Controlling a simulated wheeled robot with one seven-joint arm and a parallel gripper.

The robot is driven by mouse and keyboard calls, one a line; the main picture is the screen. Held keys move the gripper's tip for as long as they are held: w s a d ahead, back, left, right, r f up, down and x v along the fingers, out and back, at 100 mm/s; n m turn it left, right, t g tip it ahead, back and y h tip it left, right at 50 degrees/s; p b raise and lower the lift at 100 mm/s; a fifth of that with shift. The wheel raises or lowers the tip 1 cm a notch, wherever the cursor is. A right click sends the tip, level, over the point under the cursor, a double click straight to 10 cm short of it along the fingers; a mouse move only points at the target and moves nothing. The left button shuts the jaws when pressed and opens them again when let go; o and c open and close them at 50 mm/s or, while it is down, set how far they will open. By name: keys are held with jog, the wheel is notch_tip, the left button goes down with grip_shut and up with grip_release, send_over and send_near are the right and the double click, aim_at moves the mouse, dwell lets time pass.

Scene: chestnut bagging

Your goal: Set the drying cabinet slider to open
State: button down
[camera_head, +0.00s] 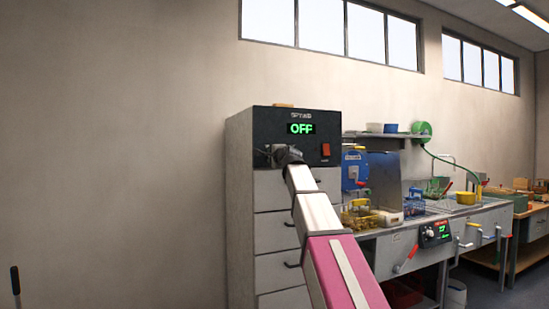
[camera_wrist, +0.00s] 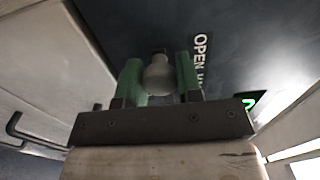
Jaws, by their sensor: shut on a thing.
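The drying cabinet (camera_head: 240,200) is a tall grey unit with drawers and a dark top panel (camera_head: 262,121). Its display (camera_head: 300,128) reads OFF in green, and a red switch (camera_head: 326,149) sits to the right. My arm reaches up to the panel's lower left, where my gripper (camera_head: 272,152) mostly hides the slider. In the wrist view my gripper (camera_wrist: 160,78) has green fingers shut on a pale rounded slider knob (camera_wrist: 159,76). The word OPEN (camera_wrist: 201,45) is printed on the dark panel beside it; the rest of the label is cut off or hidden.
A steel sink bench (camera_head: 400,240) with baskets and a small red-lit control box (camera_head: 434,233) stands right of the cabinet. A blue device (camera_head: 354,170) is close to the cabinet's right side. A drawer handle (camera_wrist: 14,125) shows at left in the wrist view. The left wall is bare.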

jog(key=c, duration=0.8)
grip_release()
jog(key=shift+s+a, duration=0.1)
jog(key=shift+a, duration=0.15)
jog(key=shift+s+d, duration=0.1)
jog(key=v, duration=1)
jog(key=shift+s, duration=0.3)
notch_tip(320, 180, down, 39)
jog(key=s+d+n+g+h, duration=0.2)
jog(key=n+g+h, duration=0.1)
jog(key=n+g, duration=0.45)
jog(key=s+d+f+n+g+h, duration=0.1)
jog(key=s+f+n+g, duration=0.1)
jog(key=s+f, duration=0.5)
jog(key=s+d+f+n+g, duration=0.2)
jog(key=s+f+g, duration=0.2)
jog(key=f, duration=1)
jog(key=s+d+f+n+g+h, duration=0.1)
jog(key=s+d+f+n+g, duration=0.1)
jog(key=s+f, duration=0.9)
jog(key=shift+d+n+g+h, duration=0.3)
jog(key=shift+n+g, duration=0.15)
jog(key=shift+g, duration=0.4)
